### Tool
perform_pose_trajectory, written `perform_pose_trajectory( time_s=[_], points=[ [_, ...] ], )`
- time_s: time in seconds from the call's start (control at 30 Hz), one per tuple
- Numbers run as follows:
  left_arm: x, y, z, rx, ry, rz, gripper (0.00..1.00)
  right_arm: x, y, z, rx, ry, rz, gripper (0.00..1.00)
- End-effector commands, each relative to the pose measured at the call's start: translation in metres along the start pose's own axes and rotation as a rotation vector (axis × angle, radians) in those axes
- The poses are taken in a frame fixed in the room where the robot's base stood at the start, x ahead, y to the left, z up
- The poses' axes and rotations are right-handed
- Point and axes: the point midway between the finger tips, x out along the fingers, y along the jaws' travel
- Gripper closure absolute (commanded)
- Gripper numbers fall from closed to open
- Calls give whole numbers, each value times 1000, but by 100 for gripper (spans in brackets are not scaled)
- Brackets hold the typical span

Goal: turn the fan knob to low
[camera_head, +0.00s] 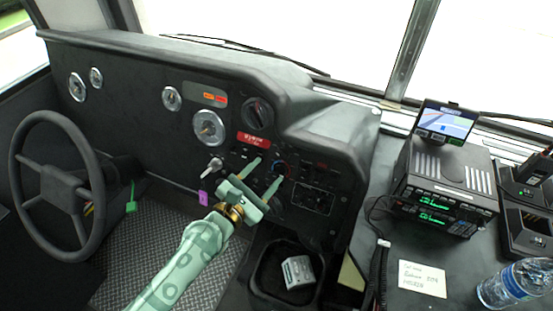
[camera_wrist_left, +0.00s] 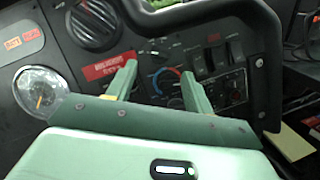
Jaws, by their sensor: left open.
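The dashboard's control panel (camera_head: 312,185) is in front of my left gripper (camera_head: 264,173). A dial with a blue and red arc (camera_head: 280,168) is on it near the fingertips. In the left wrist view this blue and red dial (camera_wrist_left: 167,82) lies between the two green fingers of my left gripper (camera_wrist_left: 158,72). The gripper is open and holds nothing. I cannot tell which small knob is the fan knob or where it points; the fingers and gripper body hide part of the panel. My right gripper is not in view.
A key (camera_head: 212,166) with a purple tag (camera_head: 203,198) is left of the gripper. The steering wheel (camera_head: 60,185) is at far left. A bin (camera_head: 262,285) is below; a radio unit (camera_head: 445,185) is right.

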Motion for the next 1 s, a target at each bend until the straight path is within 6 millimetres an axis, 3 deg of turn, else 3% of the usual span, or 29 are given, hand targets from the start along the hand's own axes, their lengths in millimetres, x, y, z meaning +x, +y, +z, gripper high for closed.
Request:
perform_pose_trajectory(
  time_s=[0.1,0.3,0.67,0.8,0.83,1.0],
  points=[
    [26,-1,-1,0,-1,-1,48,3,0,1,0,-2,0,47],
    [50,-1,-2,1,0,-1,48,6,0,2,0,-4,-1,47],
    [56,-1,-1,1,1,-1,48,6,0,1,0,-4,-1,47],
    [56,-1,-1,1,1,-1,87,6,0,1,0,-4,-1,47],
    [56,-1,-1,1,1,-1,93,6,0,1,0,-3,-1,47],
    [56,-1,-1,4,1,-2,93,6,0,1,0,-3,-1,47]
  ],
)
